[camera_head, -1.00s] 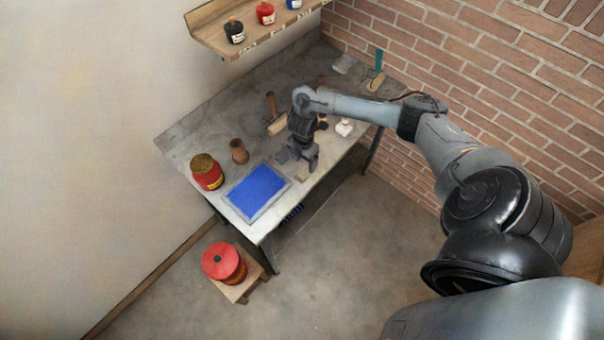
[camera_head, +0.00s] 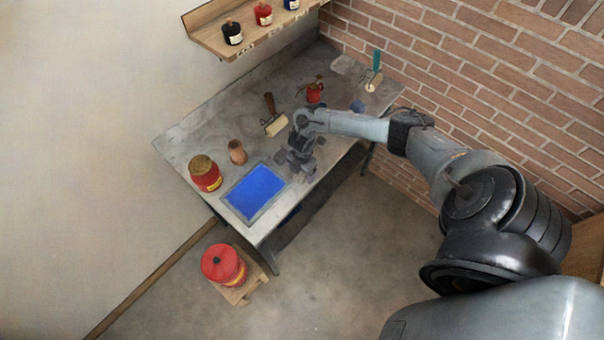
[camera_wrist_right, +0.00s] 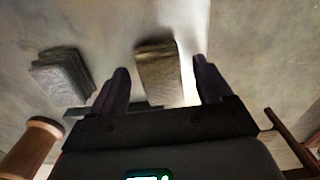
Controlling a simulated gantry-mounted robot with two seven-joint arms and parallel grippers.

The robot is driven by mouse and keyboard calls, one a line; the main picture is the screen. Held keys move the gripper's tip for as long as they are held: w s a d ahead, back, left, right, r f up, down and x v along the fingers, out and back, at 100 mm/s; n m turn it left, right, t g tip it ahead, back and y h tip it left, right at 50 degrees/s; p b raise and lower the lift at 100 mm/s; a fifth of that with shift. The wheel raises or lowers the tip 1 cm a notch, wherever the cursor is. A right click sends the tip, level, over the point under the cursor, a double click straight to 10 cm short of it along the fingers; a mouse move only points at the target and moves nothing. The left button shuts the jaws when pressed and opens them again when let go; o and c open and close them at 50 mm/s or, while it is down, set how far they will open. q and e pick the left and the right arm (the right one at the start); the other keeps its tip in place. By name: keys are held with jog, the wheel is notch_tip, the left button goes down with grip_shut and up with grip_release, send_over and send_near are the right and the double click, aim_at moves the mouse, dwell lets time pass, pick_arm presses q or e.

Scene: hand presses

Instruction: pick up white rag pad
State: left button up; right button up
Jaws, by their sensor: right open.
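A pale, off-white to tan folded pad (camera_wrist_right: 158,72), which looks like the white rag pad, lies on the bench in the right wrist view. It sits between the two dark fingers of my right gripper (camera_head: 299,170), with a gap to each finger. The right gripper is open and holds nothing. In the head view it is low over the bench, just right of the blue slab, and the pad cannot be made out clearly there. A grey folded stack (camera_wrist_right: 62,75) lies left of the fingers in the wrist view. My left gripper is not in view.
The blue slab in its tray (camera_head: 228,207), a red jar (camera_head: 206,178) and a brown cup (camera_head: 237,154) stand left of the gripper. A roller (camera_head: 275,126) lies behind it; a small red can (camera_head: 315,93) stands farther back. Bare bench (camera_head: 200,135) shows at left.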

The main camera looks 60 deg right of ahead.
jog(key=c, duration=1)
jog(key=shift+c, duration=0.2)
jog(key=shift+r, duration=0.15)
jog(key=shift+r, duration=0.5)
notch_tip(320, 180, up, 2)
jog(key=shift+r, duration=0.25)
jog(key=s+d+r, duration=0.4)
jog(key=s+r, duration=0.3)
jog(key=s, duration=0.3)
jog(key=shift+s+d+p, duration=0.3)
jog(key=shift+s+p, duration=0.05)
jog(key=shift+r, duration=0.1)
